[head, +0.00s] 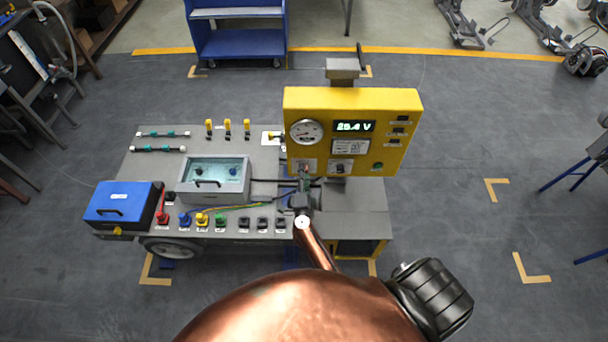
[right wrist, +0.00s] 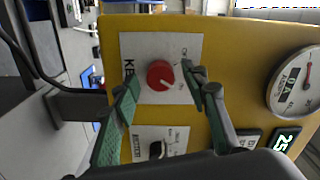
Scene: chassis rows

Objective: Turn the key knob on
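The key knob is a round red knob (right wrist: 161,75) on a white label plate (right wrist: 182,47) on the yellow panel, seen in the right wrist view. Its white pointer mark faces the lower right of that picture. My right gripper (right wrist: 163,79) is open, with one green-padded finger on each side of the knob and a visible gap to it. In the head view my right gripper (head: 304,176) is at the lower left of the yellow panel (head: 300,99) and mostly hides the knob. My left gripper is not in view.
A black battery knob (right wrist: 156,150) sits close by on its own plate. The panel has a round gauge (head: 307,132), a display reading about 25.4 V (head: 354,127) and a green button (head: 377,167). A blue box (head: 123,204) and several coloured terminals stand on the grey bench (head: 262,166).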

